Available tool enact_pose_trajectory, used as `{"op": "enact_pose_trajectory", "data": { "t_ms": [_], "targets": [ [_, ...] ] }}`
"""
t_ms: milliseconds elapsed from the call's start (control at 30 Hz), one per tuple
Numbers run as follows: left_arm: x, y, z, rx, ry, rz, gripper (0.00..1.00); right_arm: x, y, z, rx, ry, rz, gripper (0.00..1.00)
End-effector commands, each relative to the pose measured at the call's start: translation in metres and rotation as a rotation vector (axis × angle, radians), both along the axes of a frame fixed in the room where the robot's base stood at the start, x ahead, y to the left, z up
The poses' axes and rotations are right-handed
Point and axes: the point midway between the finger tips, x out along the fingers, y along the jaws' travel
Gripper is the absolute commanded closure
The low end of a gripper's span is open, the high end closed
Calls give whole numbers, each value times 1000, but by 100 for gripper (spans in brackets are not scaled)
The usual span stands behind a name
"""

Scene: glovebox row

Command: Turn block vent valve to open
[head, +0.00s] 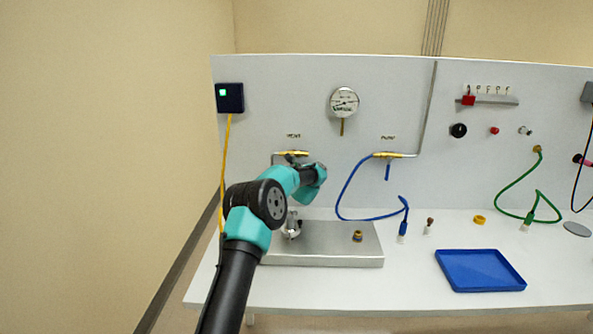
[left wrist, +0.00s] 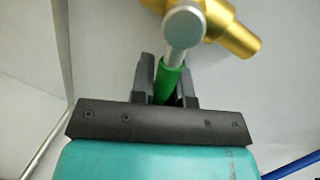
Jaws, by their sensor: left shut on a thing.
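The brass vent valve (head: 292,153) is on the upright white panel at the left, under a small label. In the left wrist view its brass body (left wrist: 232,28) lies at the top right, with a round silver hub (left wrist: 184,26). A lever with a green sleeve (left wrist: 168,82) runs down from the hub. My left gripper (left wrist: 168,76) is shut on this green lever, a finger on each side. In the head view my arm covers the lever and the fingertips. My right gripper is in neither view.
A second brass valve (head: 394,155) with a blue handle and blue hose (head: 345,195) is to the right. A round gauge (head: 344,102) hangs between and above. Below are a metal plinth (head: 340,244) and a blue tray (head: 480,284). The wall is close at left.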

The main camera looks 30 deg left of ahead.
Motion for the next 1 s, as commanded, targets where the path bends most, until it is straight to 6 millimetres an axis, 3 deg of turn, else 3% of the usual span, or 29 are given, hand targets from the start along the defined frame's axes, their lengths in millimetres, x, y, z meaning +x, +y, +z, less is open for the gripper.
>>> {"op": "enact_pose_trajectory", "data": {
  "t_ms": [567, 1000],
  "targets": [
    [1, -2, 0, -29, -14, 0, 100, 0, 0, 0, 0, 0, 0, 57],
    [8, -15, 6, -253, -131, 0, 100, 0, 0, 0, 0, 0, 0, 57]
  ]
}}
